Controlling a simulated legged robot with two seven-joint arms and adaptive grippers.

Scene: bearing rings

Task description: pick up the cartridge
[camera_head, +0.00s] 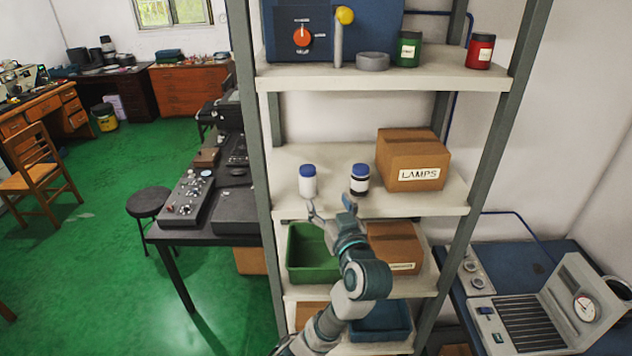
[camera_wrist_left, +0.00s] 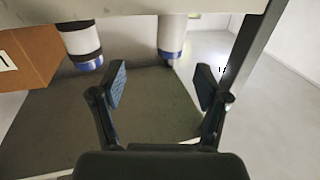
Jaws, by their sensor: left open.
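Two small canisters with blue caps stand upright on the middle shelf: a plain white one (camera_head: 308,182) and a white one with a broad dark band (camera_head: 359,180). I cannot tell which is the cartridge. My left gripper (camera_head: 331,206) is open and empty at the shelf's front edge, apart from both. The left wrist view is upside down; there the white canister (camera_wrist_left: 172,38) appears between the spread fingers (camera_wrist_left: 163,84) and beyond them, and the banded canister (camera_wrist_left: 82,44) lies left of them. My right gripper is in neither view.
A brown LAMPS box (camera_head: 408,160) stands right of the canisters on the middle shelf (camera_head: 420,203). A green bin (camera_head: 308,262) and another brown box (camera_head: 393,243) sit one shelf below. A grey post (camera_head: 255,120) bounds the shelf's left side.

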